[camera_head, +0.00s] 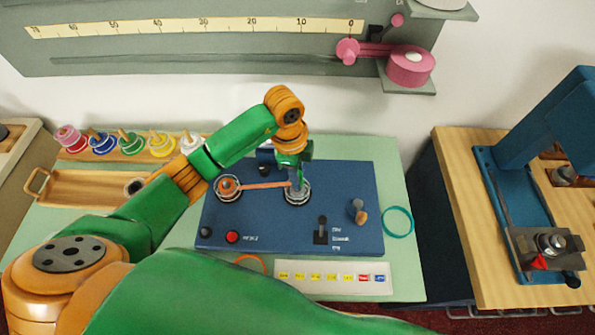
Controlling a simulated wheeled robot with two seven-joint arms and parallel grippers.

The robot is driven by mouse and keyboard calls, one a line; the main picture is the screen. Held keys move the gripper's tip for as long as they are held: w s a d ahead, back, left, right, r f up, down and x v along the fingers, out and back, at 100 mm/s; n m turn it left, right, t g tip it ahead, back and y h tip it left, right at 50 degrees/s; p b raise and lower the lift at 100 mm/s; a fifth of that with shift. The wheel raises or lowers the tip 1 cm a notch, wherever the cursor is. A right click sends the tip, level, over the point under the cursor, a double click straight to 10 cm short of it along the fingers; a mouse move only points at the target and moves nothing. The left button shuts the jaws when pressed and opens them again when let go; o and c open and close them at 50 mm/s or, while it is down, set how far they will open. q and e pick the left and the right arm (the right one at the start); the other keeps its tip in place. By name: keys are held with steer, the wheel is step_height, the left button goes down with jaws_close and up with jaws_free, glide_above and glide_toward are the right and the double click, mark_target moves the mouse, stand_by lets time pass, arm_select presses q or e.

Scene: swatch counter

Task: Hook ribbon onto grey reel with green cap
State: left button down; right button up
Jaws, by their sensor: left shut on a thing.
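Two grey reels sit on the blue panel (345,185). The left reel (228,196) has an orange middle. An orange-pink ribbon (262,185) runs straight from it to the right reel (298,199). My left gripper (297,186) points down over the right reel, shut on the ribbon's end, which it mostly hides. The right reel's grey rim shows around the fingertips; its cap is covered, so I cannot tell its colour. Whether the ribbon is hooked there cannot be told. My right gripper is not in view.
The panel has a red button (232,237), a black switch (321,230) and a knob (358,210). A teal ring (397,222) lies on the right. Several coloured spools (130,143) and a wooden tray (85,187) stand left. A blue press (520,210) is at right.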

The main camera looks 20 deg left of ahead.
arm_select(q)
steer(key=shift+f, duration=0.15)
steer(key=shift+f+b, duration=1)
steer(key=shift+f, duration=0.15)
steer(key=c, duration=0.6)
jaws_free()
steer(key=shift+o, duration=0.2)
steer(key=shift+r, duration=0.15)
step_height(320, 180, up, 7)
steer(key=p, duration=0.7)
steer(key=shift+r, duration=0.1)
steer(key=shift+f, duration=0.2)
